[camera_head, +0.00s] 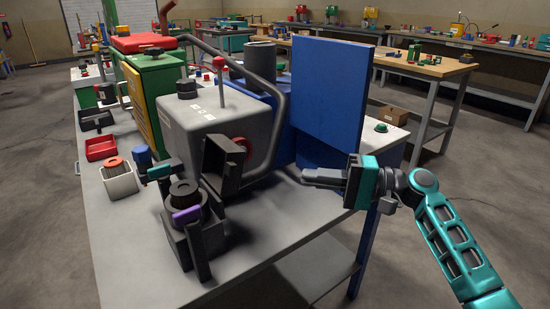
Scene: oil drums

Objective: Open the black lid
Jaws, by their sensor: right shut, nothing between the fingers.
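My right gripper (308,178) comes in from the right on a teal arm. Its fingers are shut with nothing between them and point left, near the front right of the grey tank. The grey tank (215,120) has a round black cap (186,88) seated on its top. A dark square flap (222,165) stands upright in front of the tank. Beside it is a dark round-topped unit (185,195) with a purple part (187,215). I cannot tell which of these dark parts is the black lid. My left gripper is not in view.
A tall blue panel (330,95) stands behind my right gripper. A bent grey pipe (283,110) runs beside the tank.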

